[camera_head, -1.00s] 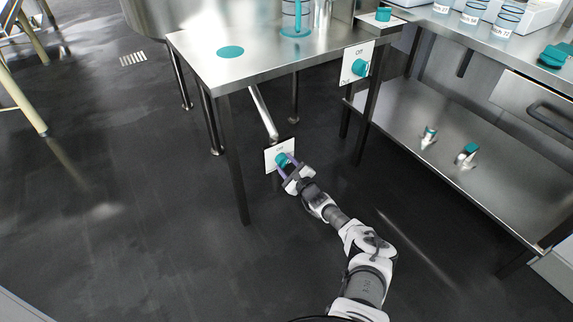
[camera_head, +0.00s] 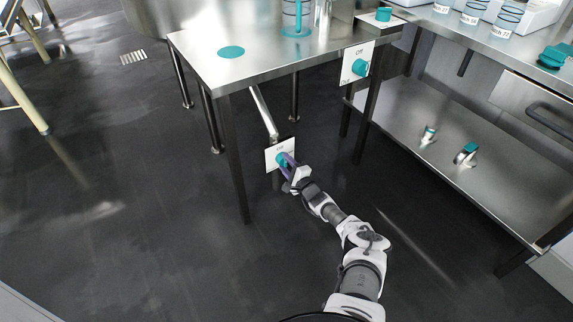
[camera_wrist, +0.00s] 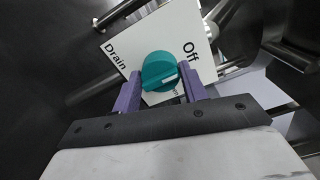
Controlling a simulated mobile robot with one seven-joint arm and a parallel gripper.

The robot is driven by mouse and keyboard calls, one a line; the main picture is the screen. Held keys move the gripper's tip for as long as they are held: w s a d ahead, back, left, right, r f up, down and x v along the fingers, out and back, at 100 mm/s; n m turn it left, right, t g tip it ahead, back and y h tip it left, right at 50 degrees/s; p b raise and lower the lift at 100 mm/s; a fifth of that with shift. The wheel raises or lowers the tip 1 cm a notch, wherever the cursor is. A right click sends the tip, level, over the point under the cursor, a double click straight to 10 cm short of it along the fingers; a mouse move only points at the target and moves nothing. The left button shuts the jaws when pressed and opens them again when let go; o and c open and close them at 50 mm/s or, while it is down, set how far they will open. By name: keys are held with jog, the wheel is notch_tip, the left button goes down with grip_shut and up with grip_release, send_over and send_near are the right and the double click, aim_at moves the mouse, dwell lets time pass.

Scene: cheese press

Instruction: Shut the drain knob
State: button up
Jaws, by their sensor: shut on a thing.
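The drain knob (camera_wrist: 160,70) is a round teal knob with a raised grip bar and a white mark. It sits on a white plate (camera_wrist: 116,40) printed "Drain" and "Off", with another label partly hidden below the knob. The white mark is at the right end of the bar, between "Off" and the hidden label. My gripper (camera_wrist: 161,88) has its purple fingers on either side of the knob, shut on it. In the head view the plate (camera_head: 272,163) hangs below the table, and my gripper (camera_head: 287,165) partly covers the knob.
A metal pipe (camera_head: 262,110) runs down to the plate from under the steel table (camera_head: 200,50). A dark table leg (camera_head: 233,160) stands left of the plate. Another plate with a teal knob (camera_head: 360,67) is at the table's right end. The floor around my arm is clear.

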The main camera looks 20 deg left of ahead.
dwell(0.4)
jog(key=o, duration=1)
jog(key=shift+c, duration=0.2)
jog(key=shift+d, duration=0.1)
jog(key=shift+s+d+r+p, duration=0.1)
jog(key=shift+s+d+p, duration=0.15)
jog(key=shift+p, duration=0.1)
jog(key=p+v, duration=0.5)
jog(key=v, duration=0.8)
